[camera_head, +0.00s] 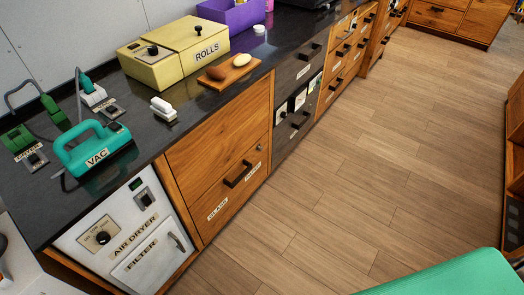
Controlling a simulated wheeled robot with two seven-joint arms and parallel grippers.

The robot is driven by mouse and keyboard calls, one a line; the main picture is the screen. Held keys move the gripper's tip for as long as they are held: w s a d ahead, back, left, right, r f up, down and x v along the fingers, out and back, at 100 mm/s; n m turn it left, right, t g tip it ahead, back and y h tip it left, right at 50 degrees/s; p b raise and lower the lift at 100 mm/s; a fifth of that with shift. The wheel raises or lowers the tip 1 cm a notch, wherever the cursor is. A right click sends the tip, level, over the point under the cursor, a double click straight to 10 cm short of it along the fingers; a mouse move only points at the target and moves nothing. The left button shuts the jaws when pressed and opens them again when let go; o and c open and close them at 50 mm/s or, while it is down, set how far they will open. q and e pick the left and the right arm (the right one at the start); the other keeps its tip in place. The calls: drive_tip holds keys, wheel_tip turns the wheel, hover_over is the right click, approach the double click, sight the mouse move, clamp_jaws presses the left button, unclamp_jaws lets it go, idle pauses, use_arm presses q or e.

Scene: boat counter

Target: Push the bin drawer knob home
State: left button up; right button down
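The bin drawer (212,187) is a wooden front low in the counter, with labels reading GLASS (217,209) and PAPER (253,170). A black bar handle (238,174) is on it. A small round grey knob (259,147) sits near the front's upper right corner. The knob is too small to tell how far it stands out. The drawer front looks about flush with the cabinet around it. Neither of my grippers shows in the head view, and nothing is seen touching the knob.
An AIR DRYER panel (125,240) is left of the drawer. Open wood floor (340,190) lies in front. A green surface (450,275) fills the lower right.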

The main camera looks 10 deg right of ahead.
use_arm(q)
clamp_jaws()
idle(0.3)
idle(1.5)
